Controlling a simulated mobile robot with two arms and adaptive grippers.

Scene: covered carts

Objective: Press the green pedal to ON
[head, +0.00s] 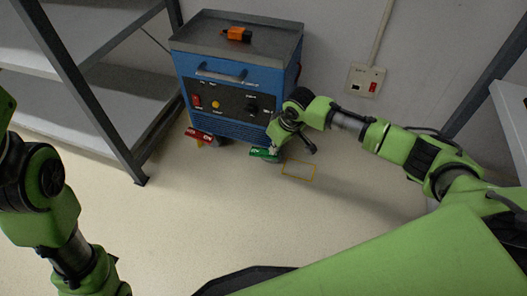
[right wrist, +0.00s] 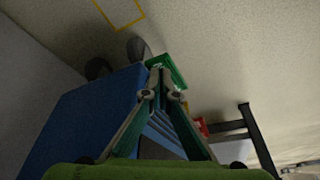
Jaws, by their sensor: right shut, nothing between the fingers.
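The green pedal (head: 264,153) is low at the front right foot of the blue cart (head: 226,122), near the floor. It also shows in the right wrist view (right wrist: 176,69), just beyond my fingertips. My right gripper (head: 273,146) points down at the pedal and partly covers it. In the right wrist view my right gripper (right wrist: 165,74) is shut and empty, its tips overlapping the pedal's edge. I cannot tell whether they touch it or whether the pedal is down. My left arm shows at the left, but its gripper is out of view.
A red pedal (head: 199,135) is at the cart's front left. An orange-black object (head: 237,34) lies on the cart's top. A grey shelf rack (head: 82,92) stands left. A yellow floor outline (head: 299,171) is right of the green pedal. The front floor is clear.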

